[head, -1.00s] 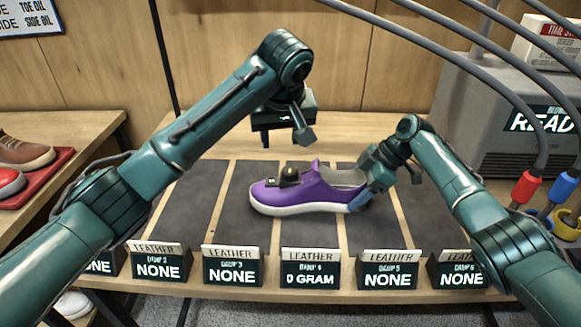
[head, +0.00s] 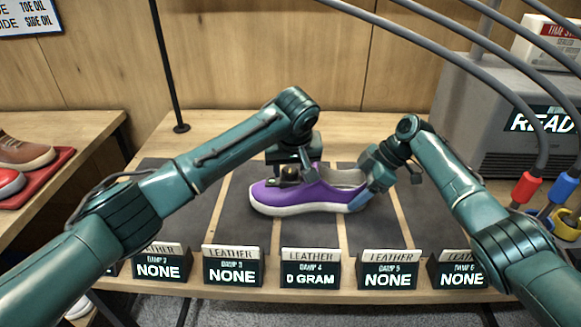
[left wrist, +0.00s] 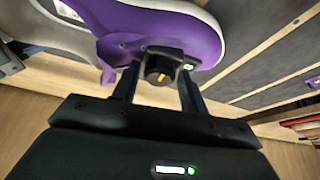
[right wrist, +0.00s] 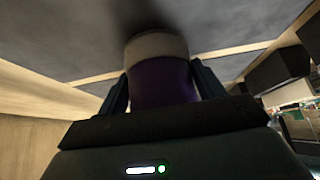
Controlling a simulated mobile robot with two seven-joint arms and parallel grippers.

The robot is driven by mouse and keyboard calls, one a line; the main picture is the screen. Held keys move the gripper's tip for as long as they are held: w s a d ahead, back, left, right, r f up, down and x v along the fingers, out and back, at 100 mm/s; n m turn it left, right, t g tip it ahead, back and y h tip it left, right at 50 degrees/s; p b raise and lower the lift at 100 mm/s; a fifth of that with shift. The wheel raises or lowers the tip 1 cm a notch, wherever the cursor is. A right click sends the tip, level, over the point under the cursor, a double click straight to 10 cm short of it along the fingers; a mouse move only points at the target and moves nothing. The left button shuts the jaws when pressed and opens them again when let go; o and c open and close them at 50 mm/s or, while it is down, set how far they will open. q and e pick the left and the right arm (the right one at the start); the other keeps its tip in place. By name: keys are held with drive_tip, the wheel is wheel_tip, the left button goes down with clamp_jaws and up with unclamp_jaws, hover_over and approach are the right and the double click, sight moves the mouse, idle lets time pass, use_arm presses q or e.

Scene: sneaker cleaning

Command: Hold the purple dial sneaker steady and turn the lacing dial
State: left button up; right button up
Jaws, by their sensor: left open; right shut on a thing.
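The purple sneaker (head: 318,192) with a white sole rests on the dark mat, toe to the left.
Several label stands (head: 310,268) line the table's front edge. A grey machine (head: 500,110) with cables stands at the back right. Brown and red shoes (head: 20,155) sit on a red tray at the left. The mat (head: 232,205) left of the sneaker is clear.

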use_arm(q)
drive_tip(key=c, duration=0.7)
drive_tip(key=shift+m, duration=0.4)
drive_tip(key=m, duration=0.1)
drive_tip(key=m+h, duration=0.1)
drive_tip(key=m, duration=0.1)
drive_tip(key=m+h, duration=0.1)
drive_tip(key=shift+a, duration=0.25)
drive_tip(key=m, duration=0.2)
drive_tip(key=m+h, duration=0.1)
drive_tip(key=m, duration=0.2)
drive_tip(key=shift+w+a+g+h, duration=0.2)
drive_tip(key=shift+g+h, duration=0.1)
drive_tip(key=shift+g, duration=0.1)
drive_tip(key=m+g, duration=0.1)
drive_tip(key=m, duration=0.2)
drive_tip(key=m+g+h, duration=0.1)
drive_tip(key=m, duration=0.2)
drive_tip(key=shift+w+a+h, duration=0.15)
drive_tip(key=shift+w+h, duration=0.05)
drive_tip(key=shift+h, duration=0.1)
drive_tip(key=m, duration=0.2)
drive_tip(key=m+g, duration=0.1)
drive_tip(key=m, duration=0.1)
drive_tip(key=m+g, duration=0.1)
drive_tip(key=m, duration=0.1)
drive_tip(key=shift+w, duration=0.3)
drive_tip(key=shift+m+g, duration=0.3)
